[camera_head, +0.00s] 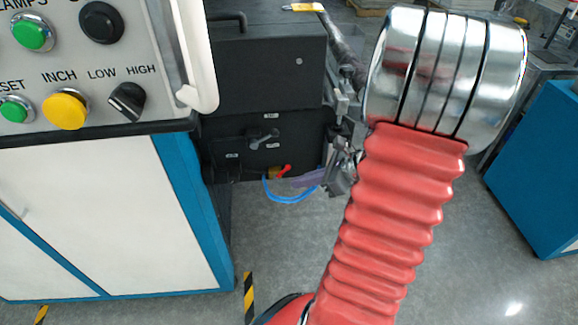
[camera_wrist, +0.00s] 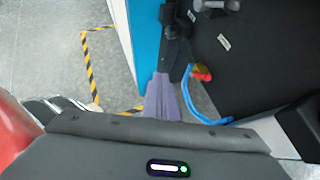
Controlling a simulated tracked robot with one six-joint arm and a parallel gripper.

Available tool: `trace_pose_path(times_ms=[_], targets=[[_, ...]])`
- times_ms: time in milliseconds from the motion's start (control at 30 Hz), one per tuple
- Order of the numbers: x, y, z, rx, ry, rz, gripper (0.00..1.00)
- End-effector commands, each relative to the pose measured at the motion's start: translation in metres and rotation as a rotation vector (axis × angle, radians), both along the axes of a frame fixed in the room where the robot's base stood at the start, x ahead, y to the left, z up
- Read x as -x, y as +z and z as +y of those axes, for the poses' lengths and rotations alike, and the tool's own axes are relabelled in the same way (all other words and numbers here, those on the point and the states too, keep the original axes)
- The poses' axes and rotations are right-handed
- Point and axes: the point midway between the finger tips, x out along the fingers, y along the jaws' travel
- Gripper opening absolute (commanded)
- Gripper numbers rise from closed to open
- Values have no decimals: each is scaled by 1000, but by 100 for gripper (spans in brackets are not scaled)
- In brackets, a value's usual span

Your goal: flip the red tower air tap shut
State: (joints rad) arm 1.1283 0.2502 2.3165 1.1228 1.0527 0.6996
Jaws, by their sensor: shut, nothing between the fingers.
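The red air tap (camera_head: 285,169) sits low on a black machine panel, on a brass-yellow body (camera_head: 272,173). A blue hose (camera_head: 291,199) curves below it. The red tap (camera_wrist: 203,72) also shows in the wrist view, right of my fingers; whether its lever stands open or shut I cannot tell. My gripper (camera_head: 296,181) has purple fingers, shut and empty, just right of and slightly below the tap in the head view. In the wrist view my gripper (camera_wrist: 160,76) points away from the camera, with a visible gap sideways to the tap.
The black panel (camera_head: 220,130) carries a grey lever (camera_head: 262,140) and small white labels. A control box (camera_head: 90,65) with buttons and a blue-and-white cabinet (camera_head: 100,215) stand at left. Black-yellow tape (camera_wrist: 87,65) marks the grey floor. Another blue cabinet (camera_head: 540,165) stands at right.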

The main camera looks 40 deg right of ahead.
Motion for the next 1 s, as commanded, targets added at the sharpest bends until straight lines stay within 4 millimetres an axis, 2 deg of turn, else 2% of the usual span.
trace_pose_path(times_ms=[33, 133, 200, 333, 767, 1000], targets=[[7, -9, -18, -58, -90, 1, 0], [17, -22, -48, -158, -245, -4, 0], [24, -29, -65, -215, -331, -10, 0], [33, -38, -84, -278, -429, -19, 0], [35, -40, -88, -292, -452, -22, 0], [22, -48, -84, -292, -450, -21, 0]])
